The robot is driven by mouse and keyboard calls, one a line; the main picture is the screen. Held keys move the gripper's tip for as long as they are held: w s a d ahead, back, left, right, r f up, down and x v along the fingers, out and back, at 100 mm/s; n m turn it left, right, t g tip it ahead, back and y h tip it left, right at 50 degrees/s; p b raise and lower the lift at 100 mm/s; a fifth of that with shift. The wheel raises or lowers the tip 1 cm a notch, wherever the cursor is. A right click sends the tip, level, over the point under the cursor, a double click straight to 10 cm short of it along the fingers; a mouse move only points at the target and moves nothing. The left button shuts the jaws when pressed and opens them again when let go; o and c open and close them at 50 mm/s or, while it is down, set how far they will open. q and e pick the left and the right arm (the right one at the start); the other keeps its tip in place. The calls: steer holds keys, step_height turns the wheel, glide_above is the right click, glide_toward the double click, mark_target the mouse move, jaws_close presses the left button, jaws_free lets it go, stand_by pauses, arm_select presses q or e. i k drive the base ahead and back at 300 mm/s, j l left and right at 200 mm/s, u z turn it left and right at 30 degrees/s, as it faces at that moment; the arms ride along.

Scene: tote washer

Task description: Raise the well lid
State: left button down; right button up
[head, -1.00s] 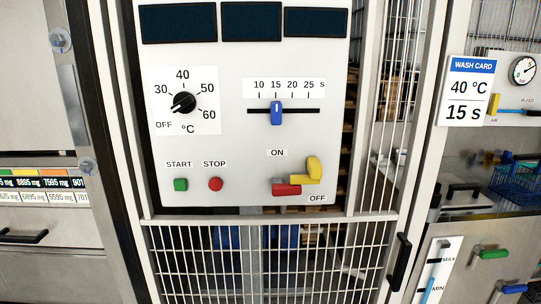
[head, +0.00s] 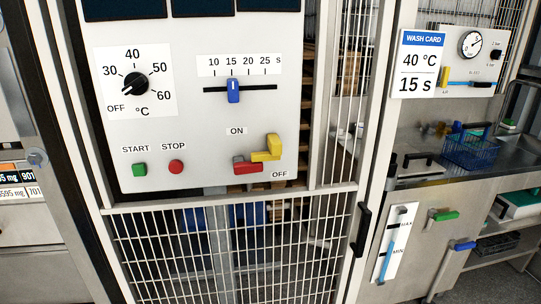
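At the right of the head view is a steel counter (head: 408,184) with a black bar handle (head: 414,160) on its back left part. The handle seems to sit on a flat steel lid that lies down, but its edges are hard to make out. Neither of my grippers is in view.
A white control panel (head: 200,125) on a mesh gate (head: 230,250) fills the left and middle. A wash card (head: 418,63) reads 40 °C and 15 s. A blue basket (head: 468,152) stands right of the handle. Green (head: 445,216) and blue (head: 464,246) levers stick out below the counter.

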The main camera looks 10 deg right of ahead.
mark_target(404, 152)
steer(key=i+l, duration=0.1)
steer(key=l, duration=0.55)
steer(key=i+l, duration=0.1)
steer(key=l, duration=0.5)
steer(key=i+l, duration=0.1)
steer(key=l, duration=0.55)
steer(key=i+l, duration=0.1)
steer(key=l, duration=0.5)
